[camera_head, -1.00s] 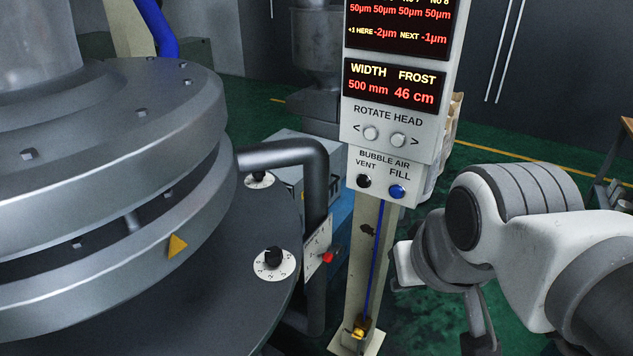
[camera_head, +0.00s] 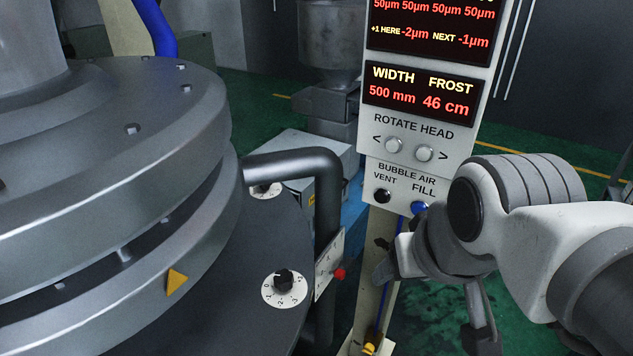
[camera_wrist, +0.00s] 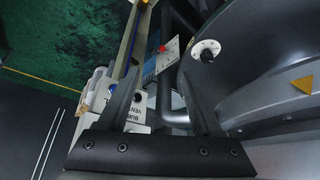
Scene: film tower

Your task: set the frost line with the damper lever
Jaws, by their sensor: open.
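The damper lever shows as a red knob (camera_head: 340,273) on a pale marked plate (camera_head: 328,263) fixed at the dark bent pipe (camera_head: 325,200). Its setting is too small to read. In the wrist view the red knob (camera_wrist: 163,48) lies beyond the fingertips, with the plate (camera_wrist: 171,52) beside it. My gripper (camera_wrist: 160,73) is open and empty, apart from the lever; in the head view it is to the right of it, in front of the post. The frost display (camera_head: 446,104) reads 46 cm; width reads 500 mm.
The large round metal die head (camera_head: 120,140) fills the left. Dials (camera_head: 284,287) sit on the dark round deck below it. The control panel (camera_head: 415,150) stands on a narrow post, its blue FILL button (camera_head: 419,208) close to my arm. Green floor lies behind.

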